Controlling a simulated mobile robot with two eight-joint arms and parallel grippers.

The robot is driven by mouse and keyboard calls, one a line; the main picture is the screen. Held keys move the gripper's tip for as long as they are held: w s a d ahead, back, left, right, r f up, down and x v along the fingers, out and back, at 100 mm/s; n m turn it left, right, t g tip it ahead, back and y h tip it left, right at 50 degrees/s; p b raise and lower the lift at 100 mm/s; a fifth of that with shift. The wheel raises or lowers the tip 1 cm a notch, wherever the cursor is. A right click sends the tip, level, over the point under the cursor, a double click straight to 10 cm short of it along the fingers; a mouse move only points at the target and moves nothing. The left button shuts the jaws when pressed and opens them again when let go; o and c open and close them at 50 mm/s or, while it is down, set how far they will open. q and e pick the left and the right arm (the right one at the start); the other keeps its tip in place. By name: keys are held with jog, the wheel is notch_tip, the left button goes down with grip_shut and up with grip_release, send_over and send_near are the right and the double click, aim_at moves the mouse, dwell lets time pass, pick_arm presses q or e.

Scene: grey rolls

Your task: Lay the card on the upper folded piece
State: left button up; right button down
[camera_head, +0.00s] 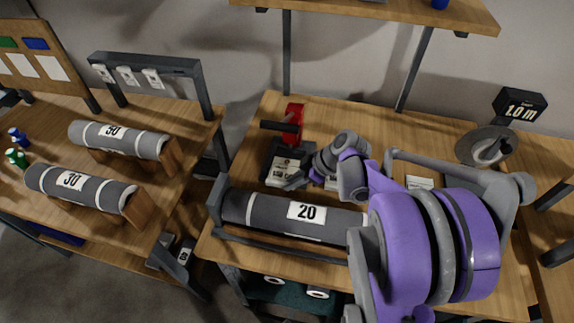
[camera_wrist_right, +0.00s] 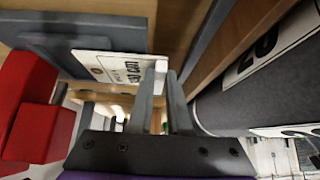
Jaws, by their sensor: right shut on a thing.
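The white printed card (camera_head: 282,172) appears over the front of a dark grey folded piece (camera_head: 283,149). In the right wrist view the card (camera_wrist_right: 108,68) shows black print, and its near edge is at my fingertips. My right gripper (camera_head: 293,182) is shut on it. The grey piece (camera_wrist_right: 52,46) is behind the card in that view. I cannot tell whether the card touches it. Any lower folded piece is hard to make out. My left gripper is not in view.
A red device (camera_head: 292,116) with a dark handle stands behind the folded piece. The grey roll marked 20 (camera_head: 265,212) lies close in front. A small white label (camera_head: 419,182) is on the table to the right. Bare table (camera_head: 350,120) shows at the back.

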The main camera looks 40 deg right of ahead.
jog(key=shift+r+p, duration=1.85)
jog(key=shift+r, duration=0.65)
